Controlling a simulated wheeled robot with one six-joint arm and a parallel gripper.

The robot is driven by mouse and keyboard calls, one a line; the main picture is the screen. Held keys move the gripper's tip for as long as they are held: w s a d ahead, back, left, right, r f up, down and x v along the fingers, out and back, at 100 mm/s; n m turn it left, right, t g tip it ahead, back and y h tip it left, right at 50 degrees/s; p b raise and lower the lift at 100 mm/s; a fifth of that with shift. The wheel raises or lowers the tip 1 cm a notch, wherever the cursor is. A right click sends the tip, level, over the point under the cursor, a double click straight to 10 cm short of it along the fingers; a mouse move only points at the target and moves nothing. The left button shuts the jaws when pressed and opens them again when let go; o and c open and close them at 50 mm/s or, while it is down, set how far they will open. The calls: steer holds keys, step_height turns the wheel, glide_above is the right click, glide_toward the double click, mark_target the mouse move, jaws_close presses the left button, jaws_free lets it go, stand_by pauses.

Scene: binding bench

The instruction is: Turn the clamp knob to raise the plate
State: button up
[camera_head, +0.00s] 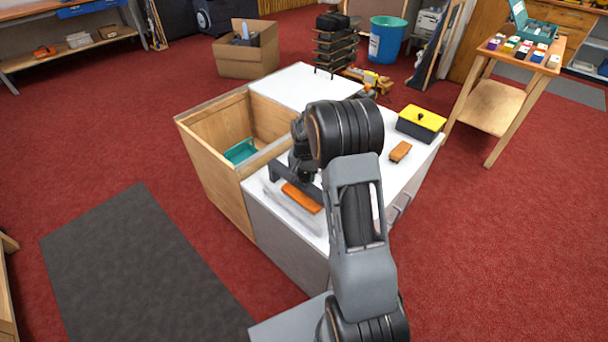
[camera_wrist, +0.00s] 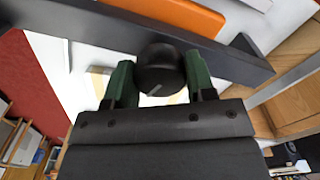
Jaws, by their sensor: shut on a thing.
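The black clamp knob (camera_wrist: 160,72) sits between the two green fingers of my gripper (camera_wrist: 158,82) in the wrist view, with a pale mark line on its top. My gripper is shut on it. The dark clamp bar (camera_wrist: 75,28) runs across behind the knob. The block also shows at the top of the wrist view (camera_wrist: 180,12). I cannot tell how high the plate is.
The white bench top (camera_head: 300,84) has an open wooden bin (camera_head: 215,150) at its left with a teal tray (camera_head: 240,151) inside. A black box with a yellow lid (camera_head: 421,123) and a small orange-brown block (camera_head: 400,152) lie to the right. Red carpet surrounds the bench.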

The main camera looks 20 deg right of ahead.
steer(key=n, duration=0.4)
steer(key=shift+s+n, duration=0.1)
steer(key=shift+n, duration=0.2)
steer(key=n, duration=0.3)
steer(key=shift+f+n, duration=0.15)
steer(key=shift+n, duration=0.15)
steer(key=n, duration=0.4)
steer(key=shift+f+n+p, duration=0.1)
steer(key=shift+n+p, duration=0.2)
steer(key=n, duration=0.3)
steer(key=shift+s+n, duration=0.1)
steer(key=shift+n, duration=0.2)
steer(key=n, duration=0.4)
steer(key=shift+n, duration=0.3)
steer(key=n, duration=0.3)
steer(key=shift+n, duration=0.3)
steer(key=n, duration=0.4)
steer(key=shift+n, duration=1.7)
